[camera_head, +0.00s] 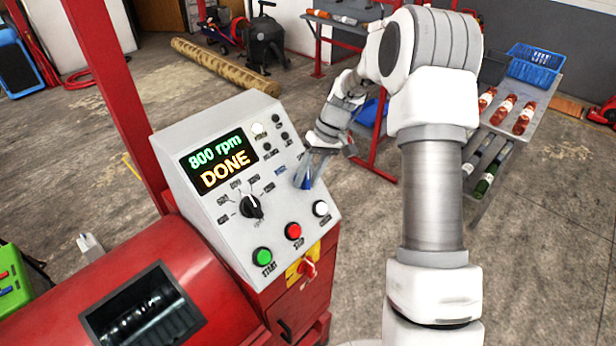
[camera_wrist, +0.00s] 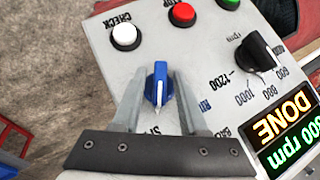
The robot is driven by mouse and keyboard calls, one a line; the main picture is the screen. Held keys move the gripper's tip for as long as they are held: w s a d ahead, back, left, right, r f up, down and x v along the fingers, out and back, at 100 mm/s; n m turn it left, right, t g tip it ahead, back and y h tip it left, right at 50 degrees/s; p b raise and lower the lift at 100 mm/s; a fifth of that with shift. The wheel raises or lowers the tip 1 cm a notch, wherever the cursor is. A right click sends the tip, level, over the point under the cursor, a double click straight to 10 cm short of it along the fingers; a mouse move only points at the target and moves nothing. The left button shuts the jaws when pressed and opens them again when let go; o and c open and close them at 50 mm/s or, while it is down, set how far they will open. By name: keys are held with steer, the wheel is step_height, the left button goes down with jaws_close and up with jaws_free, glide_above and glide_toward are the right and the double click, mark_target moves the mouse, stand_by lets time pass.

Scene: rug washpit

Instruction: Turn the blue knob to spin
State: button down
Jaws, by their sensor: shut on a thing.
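The blue knob (camera_wrist: 159,86) sits on the sloped grey control panel (camera_wrist: 95,62), between my gripper's fingers (camera_wrist: 161,78) in the wrist view. My gripper is shut on it. The knob's white pointer line faces down in that view, towards a label starting with "SP" that my gripper partly hides. In the head view, the blue knob (camera_head: 304,180) is partly covered by my gripper (camera_head: 308,165). The display (camera_head: 219,160) reads "800 rpm" and "DONE".
A black rpm knob (camera_head: 251,206), a green button (camera_head: 262,257), a red button (camera_head: 293,231) and a white button (camera_head: 321,208) are on the panel. A red drum machine (camera_head: 200,265) stands to the left. A bottle rack (camera_head: 540,95) stands at the right.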

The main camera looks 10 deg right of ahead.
steer(key=shift+w+r, duration=0.1)
steer(key=c, duration=0.8)
jaws_free()
steer(key=v, duration=1.7)
steer(key=shift+r+b, duration=0.15)
steer(key=shift+b, duration=0.25)
steer(key=shift+d, duration=0.1)
